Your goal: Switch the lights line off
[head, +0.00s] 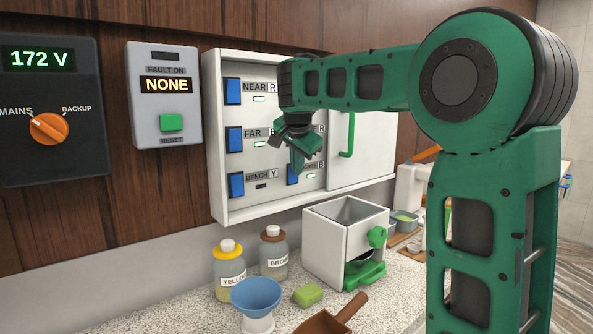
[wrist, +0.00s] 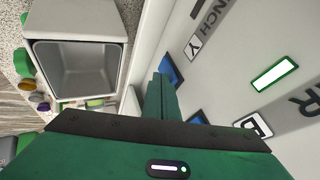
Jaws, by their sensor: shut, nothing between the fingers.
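The white switch panel (head: 283,200) hangs on the wooden wall with blue rocker switches in two columns. The left column reads NEAR, FAR and BENCH. The NEAR and FAR lamps are lit; the BENCH lamp (head: 261,186) is dark. A lower right blue switch (head: 292,174) has a label ending in B, partly hidden by my gripper, and a lit lamp (head: 311,175). No label fully reading LIGHTS is visible. My gripper (head: 297,167) is shut and empty, in front of that lower right switch; contact cannot be told. In the wrist view its fingers (wrist: 160,98) are close to the panel, between blue switch parts.
A sliding white cover with a green handle (head: 347,135) is on the panel's right. A FAULT ON box (head: 164,95) reads NONE; a meter (head: 43,58) reads 172 V.

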